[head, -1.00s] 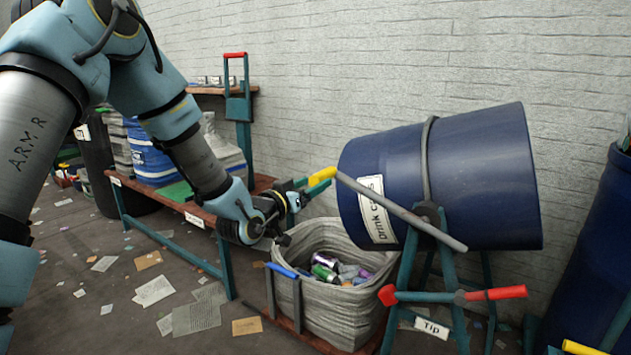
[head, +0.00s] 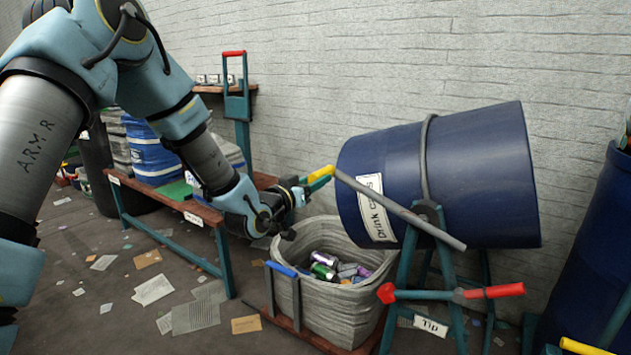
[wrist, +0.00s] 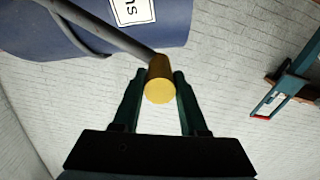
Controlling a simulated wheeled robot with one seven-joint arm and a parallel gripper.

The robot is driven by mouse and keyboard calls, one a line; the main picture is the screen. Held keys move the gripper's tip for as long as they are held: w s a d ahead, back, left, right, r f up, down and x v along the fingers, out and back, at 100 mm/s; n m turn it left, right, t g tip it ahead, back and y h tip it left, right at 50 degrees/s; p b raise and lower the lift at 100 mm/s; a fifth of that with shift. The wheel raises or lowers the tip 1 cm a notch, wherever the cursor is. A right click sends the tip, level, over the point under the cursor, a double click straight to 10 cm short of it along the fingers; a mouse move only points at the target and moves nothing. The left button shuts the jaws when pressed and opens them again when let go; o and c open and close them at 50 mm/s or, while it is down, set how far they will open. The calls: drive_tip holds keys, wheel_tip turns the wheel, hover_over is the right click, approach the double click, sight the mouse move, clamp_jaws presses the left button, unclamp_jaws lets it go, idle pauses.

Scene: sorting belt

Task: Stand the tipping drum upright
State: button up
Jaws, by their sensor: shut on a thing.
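The blue drum (head: 475,170), labelled "Drink cans", lies nearly on its side on a teal stand (head: 403,270), its labelled end toward the left. A grey bar runs along its side and ends at the left in a yellow handle (head: 322,173). My gripper (head: 312,183) is at this handle. In the wrist view the teal fingers (wrist: 159,92) are shut on the yellow handle (wrist: 159,82), one on each side. The drum also shows in the wrist view (wrist: 60,30). A red-ended lever (head: 460,295) sits low on the stand, by a "Tip" label.
A grey basket (head: 345,312) with several drink cans stands below the drum's left end. A brown bench (head: 200,209) is behind my arm. Another blue drum (head: 595,250) is at the right edge. Paper scraps litter the floor.

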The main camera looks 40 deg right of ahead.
clamp_jaws()
idle(0.8)
